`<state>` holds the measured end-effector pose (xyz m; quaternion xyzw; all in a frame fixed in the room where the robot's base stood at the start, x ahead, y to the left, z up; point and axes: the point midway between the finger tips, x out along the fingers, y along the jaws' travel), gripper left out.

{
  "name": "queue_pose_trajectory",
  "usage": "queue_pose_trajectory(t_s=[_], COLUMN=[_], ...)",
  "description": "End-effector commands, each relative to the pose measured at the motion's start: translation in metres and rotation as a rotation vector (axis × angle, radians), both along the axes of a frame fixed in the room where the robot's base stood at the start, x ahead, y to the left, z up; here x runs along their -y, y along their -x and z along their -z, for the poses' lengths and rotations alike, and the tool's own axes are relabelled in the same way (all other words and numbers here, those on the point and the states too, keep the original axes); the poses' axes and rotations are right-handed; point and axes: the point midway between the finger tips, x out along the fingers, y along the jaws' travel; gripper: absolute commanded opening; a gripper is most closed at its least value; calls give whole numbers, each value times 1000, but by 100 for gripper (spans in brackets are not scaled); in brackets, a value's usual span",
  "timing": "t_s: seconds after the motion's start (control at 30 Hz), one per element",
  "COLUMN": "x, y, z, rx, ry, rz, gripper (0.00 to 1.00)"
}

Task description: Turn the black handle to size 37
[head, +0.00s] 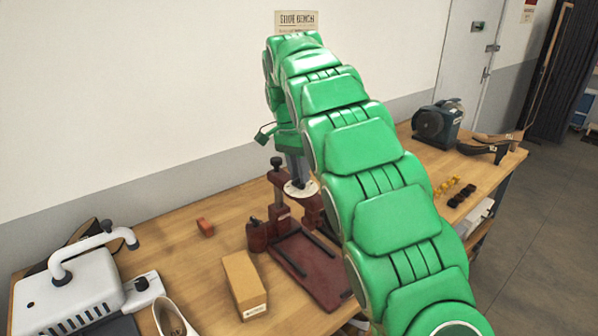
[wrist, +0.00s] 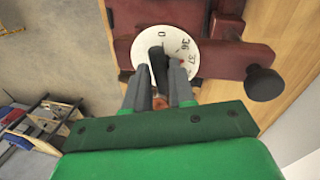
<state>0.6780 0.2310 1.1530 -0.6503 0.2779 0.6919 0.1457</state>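A white round dial (wrist: 197,66) with black numbers sits on the dark red shoe machine (wrist: 120,20) in the wrist view. I read a 0 at its top and 36 and 37 towards the right; a small red mark is near the 37. The black handle (wrist: 157,58) stands at the dial's middle, its upper end towards the 0. My gripper (wrist: 160,72) has one grey finger on each side of the handle; I cannot tell whether they touch it. In the head view the dial (head: 300,188) shows beneath my gripper (head: 292,165), and the handle is hidden.
A black knob (wrist: 264,83) is right of the dial. On the wooden bench (head: 190,225) are a cardboard box (head: 243,283), a red block (head: 205,227), a white machine (head: 70,290), a white shoe (head: 172,318) and a grinder (head: 437,124).

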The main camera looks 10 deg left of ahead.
Motion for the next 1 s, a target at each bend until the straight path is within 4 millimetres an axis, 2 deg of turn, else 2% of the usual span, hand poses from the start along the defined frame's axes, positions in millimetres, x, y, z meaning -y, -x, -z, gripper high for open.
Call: queue_pose_trajectory(t_s=[0.03, 0.1, 0.13, 0.63, 1.0], x=[0, 0, 0, 0, 0], y=[0, 0, 0, 0, 2], z=[0, 0, 0, 0, 0], rx=[0, 0, 0, 0, -1], ry=[0, 0, 0, 0, 2], rz=[0, 0, 0, -17, -251], gripper=[33, 43, 44, 44, 44])
